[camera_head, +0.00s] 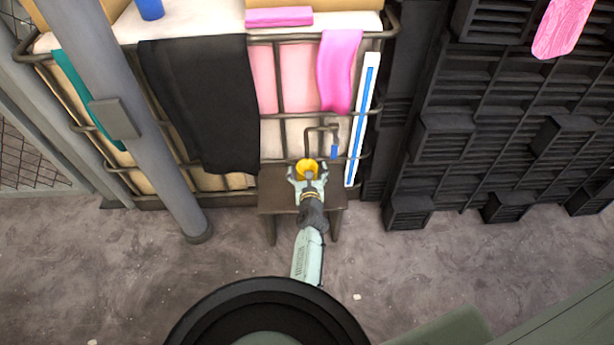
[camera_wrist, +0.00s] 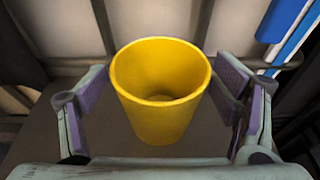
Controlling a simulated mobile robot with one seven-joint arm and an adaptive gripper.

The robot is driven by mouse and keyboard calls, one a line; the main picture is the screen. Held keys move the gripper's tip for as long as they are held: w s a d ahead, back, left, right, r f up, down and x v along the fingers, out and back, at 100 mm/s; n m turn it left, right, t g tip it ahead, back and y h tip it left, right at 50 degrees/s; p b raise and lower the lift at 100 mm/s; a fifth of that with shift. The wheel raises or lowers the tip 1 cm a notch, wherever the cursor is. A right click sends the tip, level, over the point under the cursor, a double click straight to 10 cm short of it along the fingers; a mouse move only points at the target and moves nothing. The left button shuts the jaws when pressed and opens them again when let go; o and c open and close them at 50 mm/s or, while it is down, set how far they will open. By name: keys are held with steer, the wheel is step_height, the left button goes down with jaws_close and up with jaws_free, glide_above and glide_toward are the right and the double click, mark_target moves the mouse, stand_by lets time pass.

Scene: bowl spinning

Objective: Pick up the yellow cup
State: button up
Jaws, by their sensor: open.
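The yellow cup (camera_head: 307,166) stands on a small dark table (camera_head: 274,186) against the rack. In the wrist view the yellow cup (camera_wrist: 160,112) is upright, and its inside looks empty. My gripper (camera_head: 307,172) is open at the cup. In the wrist view my gripper (camera_wrist: 162,105) has one finger on each side of the cup, with a visible gap on both sides. The cup's lower front is close to the gripper's palm, and I cannot tell whether they touch.
A metal rack (camera_head: 290,38) with a black cloth (camera_head: 205,100) and a pink cloth (camera_head: 337,70) stands behind the table. A blue-and-white strip (camera_head: 361,120) and a blue item (camera_head: 334,152) are close on the right. A grey post (camera_head: 130,120) stands left; bare floor (camera_head: 420,270) lies right.

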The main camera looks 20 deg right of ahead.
steer(key=shift+c, duration=0.2)
steer(key=c, duration=1.4)
steer(key=shift+o, duration=0.2)
steer(key=shift+r, duration=0.2)
